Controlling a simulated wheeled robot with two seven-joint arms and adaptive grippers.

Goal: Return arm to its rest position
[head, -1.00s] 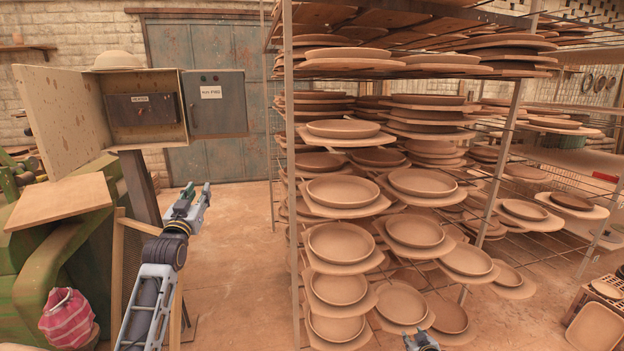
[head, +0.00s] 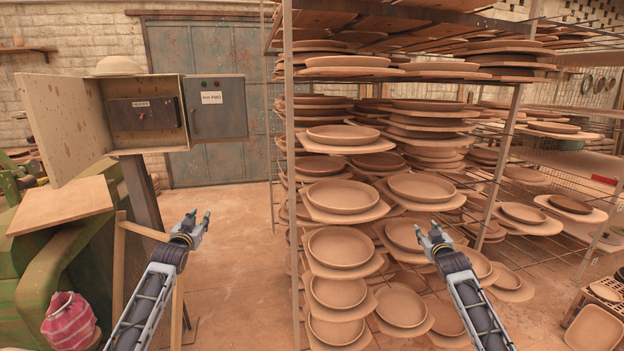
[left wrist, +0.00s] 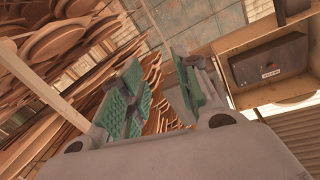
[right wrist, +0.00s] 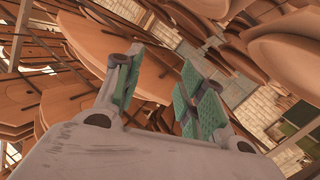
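My left gripper (head: 198,222) is raised in front of the open floor, between the electrical box and the rack. In the left wrist view its green-padded fingers (left wrist: 160,95) are apart with nothing between them. My right gripper (head: 428,236) is raised in front of the rack's lower shelves. In the right wrist view its fingers (right wrist: 157,95) are apart and empty, with clay plates beyond them. Whether it touches any plate cannot be told, but none is held.
A metal rack (head: 292,180) full of clay plates (head: 341,196) fills the middle and right.

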